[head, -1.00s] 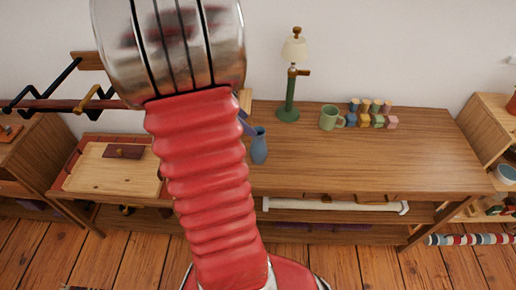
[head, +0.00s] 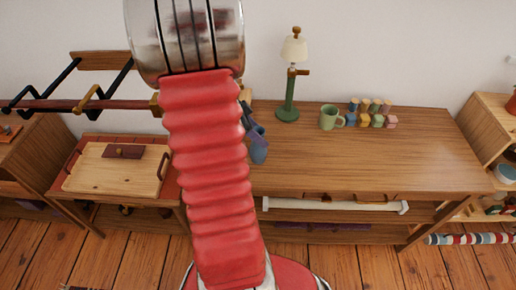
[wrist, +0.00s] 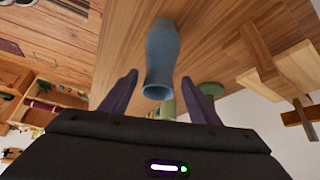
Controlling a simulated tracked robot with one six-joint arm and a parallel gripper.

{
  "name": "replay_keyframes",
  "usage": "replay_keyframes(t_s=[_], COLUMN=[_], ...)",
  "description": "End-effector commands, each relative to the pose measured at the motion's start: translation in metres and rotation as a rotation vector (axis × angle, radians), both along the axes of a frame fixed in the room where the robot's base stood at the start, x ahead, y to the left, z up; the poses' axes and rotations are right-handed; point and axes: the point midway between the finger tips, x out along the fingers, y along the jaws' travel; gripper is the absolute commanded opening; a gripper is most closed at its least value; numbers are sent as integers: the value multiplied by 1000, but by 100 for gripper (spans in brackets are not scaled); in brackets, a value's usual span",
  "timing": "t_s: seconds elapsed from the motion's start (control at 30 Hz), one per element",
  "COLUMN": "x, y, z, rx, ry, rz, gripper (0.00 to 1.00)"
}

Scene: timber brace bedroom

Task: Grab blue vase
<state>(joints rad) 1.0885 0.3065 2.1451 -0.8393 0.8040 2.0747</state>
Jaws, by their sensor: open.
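The blue vase (head: 259,154) stands on the wooden table, just right of my red arm in the head view, partly covered by a dark finger of my gripper. In the wrist view the vase (wrist: 162,48) appears upside down, with its open mouth toward my gripper. My gripper (wrist: 160,76) is open, with one purple-grey finger on each side of the vase's mouth end. Gaps show between both fingers and the vase, and nothing is held. In the head view my arm hides most of the gripper.
A green lamp (head: 288,112) with a cream shade stands behind the vase. A green mug (head: 330,118) and several small coloured cups (head: 378,121) are to the right. A wooden tray (head: 112,170) lies left. The table's front right (head: 390,160) is clear.

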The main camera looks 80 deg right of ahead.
Motion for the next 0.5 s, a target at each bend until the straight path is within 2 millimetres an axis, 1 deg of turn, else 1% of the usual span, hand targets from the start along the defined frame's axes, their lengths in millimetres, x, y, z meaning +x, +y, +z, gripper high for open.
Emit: replay_keyframes(t_s=[0.3, 0.4, 0.5], x=[-18, -21, -22], y=[-8, -11, -12], z=[-34, -41, -43], rx=[3, 2, 1], ry=[2, 0, 1], rz=[-1, 0, 2], gripper=[56, 56, 56])
